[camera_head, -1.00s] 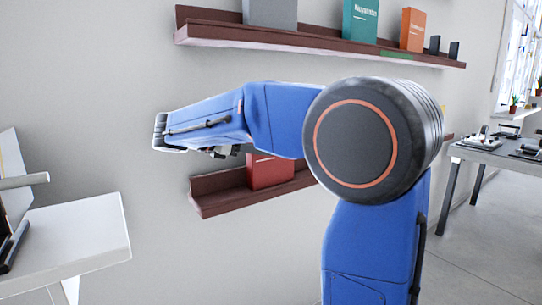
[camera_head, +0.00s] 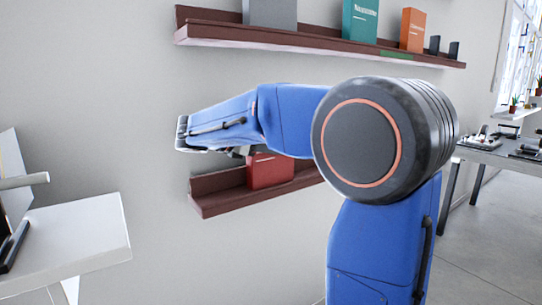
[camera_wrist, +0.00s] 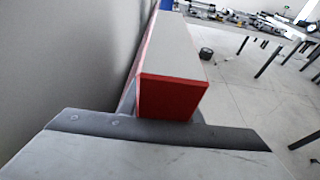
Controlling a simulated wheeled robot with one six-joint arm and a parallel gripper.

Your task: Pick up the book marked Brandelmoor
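A red book (camera_head: 268,171) stands on the lower shelf, its lettering too small and partly covered to read, so I cannot confirm the name Brandelmoor. In the wrist view its red near end (camera_wrist: 170,97) and pale top face me. My gripper (camera_wrist: 165,112) is at this end, with a grey finger part showing on each side; it looks open around the end of the book. The fingertips are hidden. In the head view my gripper (camera_head: 240,152) is mostly hidden behind my blue arm, just left of the book.
The lower shelf (camera_head: 215,205) is dark red-brown. The upper shelf (camera_head: 300,38) holds a grey block (camera_head: 270,12), a teal book (camera_head: 360,18), an orange book (camera_head: 412,30) and small dark blocks. A white table (camera_head: 75,235) stands at left. The wall is close behind the shelves.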

